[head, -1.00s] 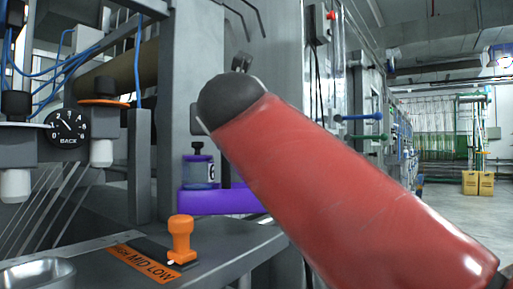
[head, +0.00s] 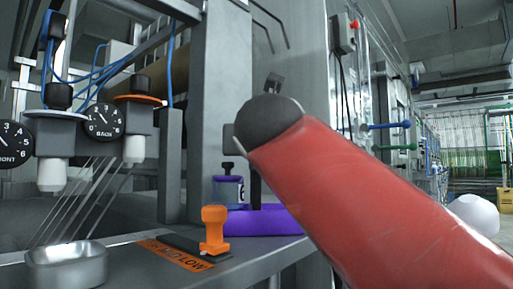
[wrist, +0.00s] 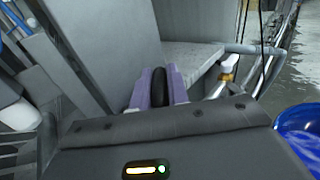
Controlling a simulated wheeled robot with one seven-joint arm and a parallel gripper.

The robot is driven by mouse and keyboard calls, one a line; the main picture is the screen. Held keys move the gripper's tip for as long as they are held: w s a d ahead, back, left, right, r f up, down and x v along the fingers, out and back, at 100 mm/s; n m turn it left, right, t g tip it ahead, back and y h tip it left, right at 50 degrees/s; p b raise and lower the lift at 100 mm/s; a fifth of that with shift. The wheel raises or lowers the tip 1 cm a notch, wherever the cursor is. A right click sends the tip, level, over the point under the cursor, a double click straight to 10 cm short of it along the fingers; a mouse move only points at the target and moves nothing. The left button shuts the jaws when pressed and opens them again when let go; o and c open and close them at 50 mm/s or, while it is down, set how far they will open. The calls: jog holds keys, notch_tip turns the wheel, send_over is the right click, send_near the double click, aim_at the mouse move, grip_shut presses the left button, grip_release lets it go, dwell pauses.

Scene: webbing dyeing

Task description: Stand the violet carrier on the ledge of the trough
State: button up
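The violet carrier (head: 278,221) is in the head view behind the orange lever, partly hidden by my red arm. My gripper is mostly hidden behind my arm in the head view; a dark upright part shows at the carrier. In the wrist view, violet sides of the carrier (wrist: 139,92) flank a dark finger at my gripper (wrist: 160,86), which appears shut on it. The trough's grey ledge (head: 120,258) runs along the front; I cannot tell whether the carrier touches it.
The orange lever (head: 213,230) stands on the ledge by an orange label. A steel tray (head: 66,266) sits at the left. Dials, white-tipped fittings and a grey post (head: 171,165) rise behind. The wrist view shows a blue tub (wrist: 299,133) at right.

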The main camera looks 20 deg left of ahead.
jog(key=o, duration=0.4)
jog(key=shift+c, duration=0.2)
jog(key=b+v, duration=0.2)
jog(key=v, duration=1)
jog(key=w+d+n+t+h, duration=0.1)
jog(key=w+d+n+t, duration=0.1)
jog(key=d+n+t, duration=0.25)
jog(key=d+f+n+g, duration=0.35)
jog(key=f+n, duration=0.45)
jog(key=f, duration=0.4)
jog(key=s+d+f+n+g+h, duration=0.1)
jog(key=d+f+n+g, duration=0.3)
jog(key=f+n, duration=0.6)
jog(key=d+f+n+g, duration=0.3)
jog(key=d+f+n, duration=0.35)
jog(key=f, duration=0.85)
jog(key=s+d+f+n+g+h, duration=0.1)
jog(key=s+d+f+g+h, duration=0.1)
jog(key=s+d+f, duration=0.2)
jog(key=s+d+f+n+g+h, duration=0.1)
jog(key=s+d+f, duration=0.4)
jog(key=f, duration=0.5)
jog(key=shift+s+d+f+n+g+h, duration=0.3)
jog(key=shift+d+g+h, duration=0.2)
jog(key=shift+g+h, duration=0.45)
